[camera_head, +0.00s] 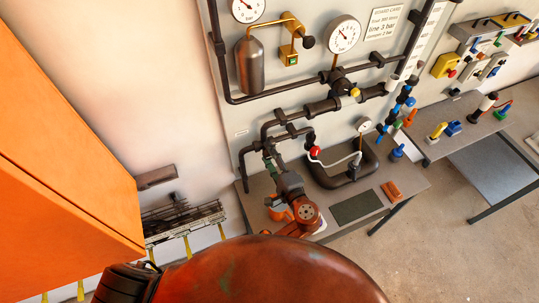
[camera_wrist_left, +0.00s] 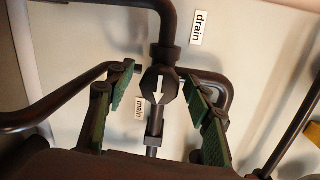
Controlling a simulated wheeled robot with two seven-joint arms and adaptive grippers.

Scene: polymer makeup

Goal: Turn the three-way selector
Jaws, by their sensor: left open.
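The three-way selector (camera_wrist_left: 159,84) is a dark round knob with a white arrow, amid dark pipes in the left wrist view. Its arrow points down in that picture. A "main" label (camera_wrist_left: 139,107) is beside it at lower left, and a "drain" label (camera_wrist_left: 199,28) is at upper right. My left gripper (camera_wrist_left: 158,104) is open, its green-padded fingers on either side of the selector with visible gaps. In the head view my left gripper (camera_head: 271,163) is at the pipework low on the panel, and I cannot make out the selector there. My right gripper is not in view.
A red knob (camera_head: 315,152) is right of the gripper. A large orange cabinet (camera_head: 62,170) stands at left.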

